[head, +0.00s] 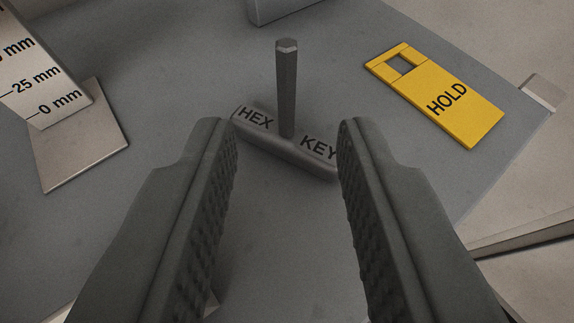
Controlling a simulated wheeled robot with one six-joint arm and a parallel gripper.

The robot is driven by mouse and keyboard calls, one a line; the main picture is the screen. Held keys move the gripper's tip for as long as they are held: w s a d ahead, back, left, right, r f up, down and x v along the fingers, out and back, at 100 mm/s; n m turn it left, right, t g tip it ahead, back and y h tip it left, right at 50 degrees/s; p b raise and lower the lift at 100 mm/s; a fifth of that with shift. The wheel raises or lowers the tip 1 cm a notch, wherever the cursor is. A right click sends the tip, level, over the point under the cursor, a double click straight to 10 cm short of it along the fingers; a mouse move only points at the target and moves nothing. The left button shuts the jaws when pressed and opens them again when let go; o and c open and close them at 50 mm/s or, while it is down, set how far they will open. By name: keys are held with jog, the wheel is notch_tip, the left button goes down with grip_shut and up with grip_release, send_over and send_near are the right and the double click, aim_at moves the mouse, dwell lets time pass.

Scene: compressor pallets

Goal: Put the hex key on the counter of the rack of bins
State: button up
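The hex key (285,148) is a dark grey T-shaped tool with "HEX KEY" printed on its bar. Its bar lies on a grey surface (290,250), and its hexagonal shaft points upward. My gripper (282,145) is open, with one ridged finger on each side in the lower half of the view. The fingertips appear near the two ends of the bar, and the right fingertip overlaps its right end in the picture. I cannot tell whether either finger touches it. No rack of bins can be made out in this view.
A yellow "HOLD" tag (465,118) lies to the right of the hex key. A white millimetre scale (40,85) on a pale base plate (88,150) stands at the left. A grey block (280,8) is at the top edge. The grey surface ends at the right.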

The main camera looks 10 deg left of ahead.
jog(key=shift+v, duration=1.05)
jog(key=s+a+r+m+t+h, duration=0.1)
jog(key=s+a+r+t, duration=0.1)
jog(key=s+a+r, duration=0.4)
jog(key=s+a+r+t+h, duration=0.2)
jog(key=s+a+r, duration=0.3)
jog(key=r, duration=0.4)
jog(key=s+a, duration=0.3)
jog(key=s, duration=0.7)
jog(key=s+a+y, duration=0.1)
jog(key=s+a, duration=0.3)
jog(key=s, duration=0.6)
jog(key=shift+r, duration=0.4)
jog(key=shift+a, duration=0.1)
